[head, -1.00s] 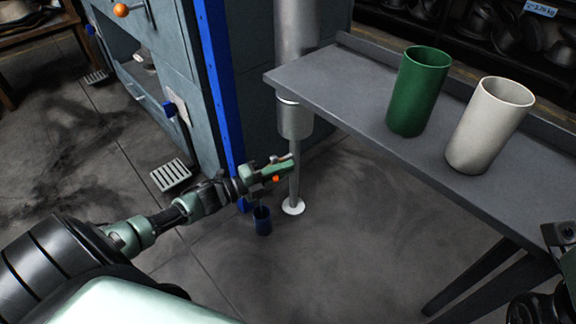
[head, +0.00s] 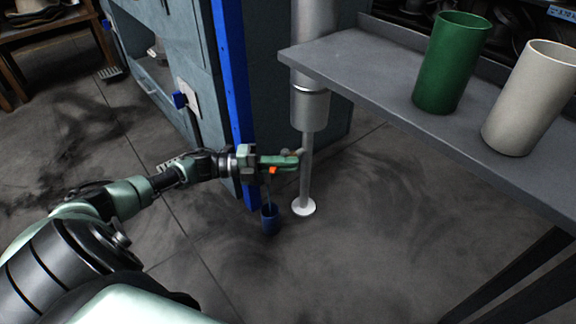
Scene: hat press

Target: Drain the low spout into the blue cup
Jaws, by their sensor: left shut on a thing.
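The blue cup (head: 270,218) stands upright on the floor, left of the white round foot of a thin grey standpipe (head: 306,175). My left gripper (head: 297,158) is above the cup, beside the standpipe, and shut on a small grey piece that looks like the tap handle. The fingers hide most of it. A thin dark line runs down from below the gripper to the cup; I cannot tell whether it is liquid or a narrow spout. The low spout's mouth is not clear. My right gripper is out of view.
A grey bench (head: 375,75) at the right holds a green cup (head: 450,65) and an off-white cup (head: 528,100). A blue post (head: 232,90) and the grey press cabinet stand behind my left arm. Floor right of the standpipe is clear.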

